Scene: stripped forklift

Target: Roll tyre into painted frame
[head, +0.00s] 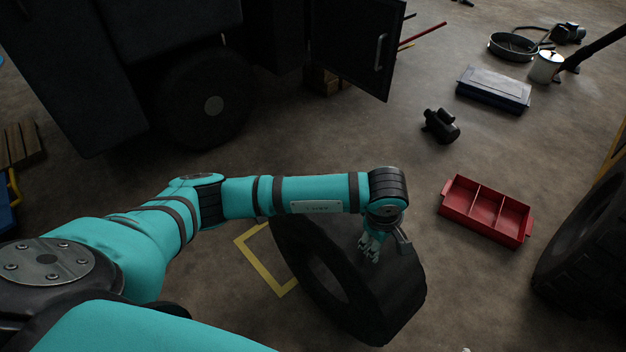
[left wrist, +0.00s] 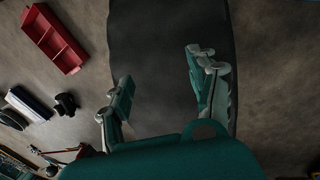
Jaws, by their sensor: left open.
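A black tyre (head: 395,297) stands upright, somewhat tilted in the picture, on the concrete floor in the head view. A yellow painted frame (head: 262,265) shows on the floor to its left; part of it is hidden behind the tyre and my arm. My left gripper (head: 370,250) is at the tyre's tread near its upper right. In the left wrist view the open fingers (left wrist: 160,88) are spread over the tyre's dark tread (left wrist: 170,50), with nothing between them clearly gripped. I cannot tell whether they touch it. My right gripper is not in view.
A red divided tray (head: 487,211) lies right of the tyre, with a black motor-like part (head: 440,126) beyond it. Another large tyre (head: 590,255) stands at the right edge. The dark forklift (head: 130,60) with its wheel fills the upper left. Bare floor lies between.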

